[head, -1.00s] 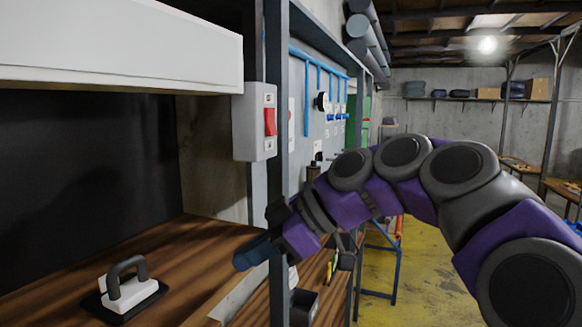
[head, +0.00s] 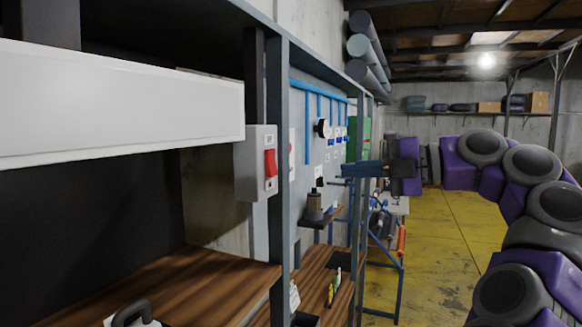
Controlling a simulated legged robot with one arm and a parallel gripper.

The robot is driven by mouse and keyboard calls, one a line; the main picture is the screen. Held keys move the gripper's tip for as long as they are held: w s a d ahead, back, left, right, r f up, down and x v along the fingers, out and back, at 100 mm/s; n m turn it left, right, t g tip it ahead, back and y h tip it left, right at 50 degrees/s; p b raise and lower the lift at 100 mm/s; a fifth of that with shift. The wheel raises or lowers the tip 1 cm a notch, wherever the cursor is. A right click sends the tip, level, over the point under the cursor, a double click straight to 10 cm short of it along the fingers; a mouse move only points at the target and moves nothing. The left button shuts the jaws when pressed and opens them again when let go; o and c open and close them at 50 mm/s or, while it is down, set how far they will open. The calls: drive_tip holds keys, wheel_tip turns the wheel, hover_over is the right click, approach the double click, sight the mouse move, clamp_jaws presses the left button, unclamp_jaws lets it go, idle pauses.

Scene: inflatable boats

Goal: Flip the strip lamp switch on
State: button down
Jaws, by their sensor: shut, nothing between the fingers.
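The strip lamp switch (head: 270,163) is a red rocker on a light grey box (head: 245,165) fixed beside a grey shelf post at left centre. A long white strip lamp housing (head: 110,105) runs from the left edge to near the box and looks unlit. My gripper (head: 347,170) is shut and empty, to the right of the switch and apart from it. Its fingers point left, at about the height of the switch. I cannot tell from the picture how far in depth it is from the switch.
The grey shelf post (head: 280,190) stands just right of the switch box. A wooden workbench (head: 190,290) lies below, with a black-handled white tool (head: 130,315) on it. The yellow floor (head: 450,240) at right is open.

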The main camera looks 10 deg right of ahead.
drive_tip(key=shift+d+r+n, duration=0.1)
drive_tip(key=shift+d+n, duration=0.2)
drive_tip(key=b, duration=0.2)
approach(276, 173)
drive_tip(key=x, duration=0.6)
drive_tip(key=shift+a, duration=0.45)
drive_tip(key=shift+w+a, duration=0.1)
drive_tip(key=shift+w, duration=0.15)
drive_tip(key=shift+w+t+b, duration=0.1)
drive_tip(key=shift+t+b, duration=0.2)
drive_tip(key=shift+b, duration=0.5)
